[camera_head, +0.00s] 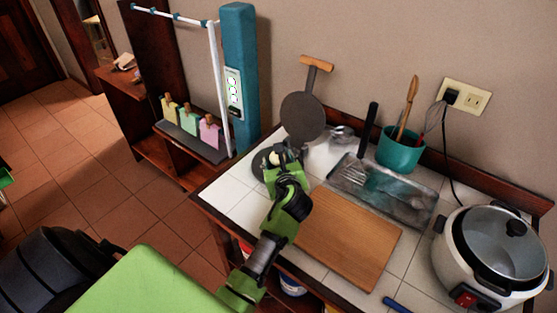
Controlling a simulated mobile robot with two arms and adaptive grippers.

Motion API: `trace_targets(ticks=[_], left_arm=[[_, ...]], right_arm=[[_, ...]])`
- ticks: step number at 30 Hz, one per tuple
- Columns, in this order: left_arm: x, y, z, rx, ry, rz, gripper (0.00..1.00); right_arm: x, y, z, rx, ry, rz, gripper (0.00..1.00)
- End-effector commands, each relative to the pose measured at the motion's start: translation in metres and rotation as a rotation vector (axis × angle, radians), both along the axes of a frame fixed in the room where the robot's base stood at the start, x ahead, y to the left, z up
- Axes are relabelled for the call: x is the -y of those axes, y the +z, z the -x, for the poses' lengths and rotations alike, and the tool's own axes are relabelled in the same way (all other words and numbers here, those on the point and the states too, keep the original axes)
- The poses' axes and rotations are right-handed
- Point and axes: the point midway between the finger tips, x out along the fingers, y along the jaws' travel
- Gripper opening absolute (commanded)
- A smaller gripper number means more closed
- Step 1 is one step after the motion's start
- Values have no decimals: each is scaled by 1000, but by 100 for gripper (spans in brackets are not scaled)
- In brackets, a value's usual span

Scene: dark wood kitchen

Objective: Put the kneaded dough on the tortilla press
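The tortilla press (302,118) stands at the back left of the white-tiled counter. Its dark round upper plate is raised, with a wooden handle on top, and its dark lower plate shows partly below. My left gripper (280,158) reaches over the lower plate and hides much of it. A small pale lump (273,158), which looks like the dough, shows at the gripper's fingers. I cannot tell whether the fingers hold it or whether it rests on the plate. My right gripper is not in view.
A wooden board (350,238) lies at the front of the counter. Behind it are a metal tray (400,200) and a teal utensil pot (401,150). A white cooker (490,262) stands at the right. A teal column (240,75) rises left of the counter.

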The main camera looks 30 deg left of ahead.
Motion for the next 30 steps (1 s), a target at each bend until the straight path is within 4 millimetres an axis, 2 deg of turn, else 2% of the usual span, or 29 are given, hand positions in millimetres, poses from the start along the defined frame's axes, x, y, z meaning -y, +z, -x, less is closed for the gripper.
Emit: trace_targets(ticks=[13, 24, 30], left_arm=[[3, 3, 4, -2, 0, 1, 50], [48, 31, 56, -1, 0, 2, 50], [66, 43, 77, 0, 1, 1, 50]], right_arm=[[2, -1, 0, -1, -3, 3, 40], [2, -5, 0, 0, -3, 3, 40], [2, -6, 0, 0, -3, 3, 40]])
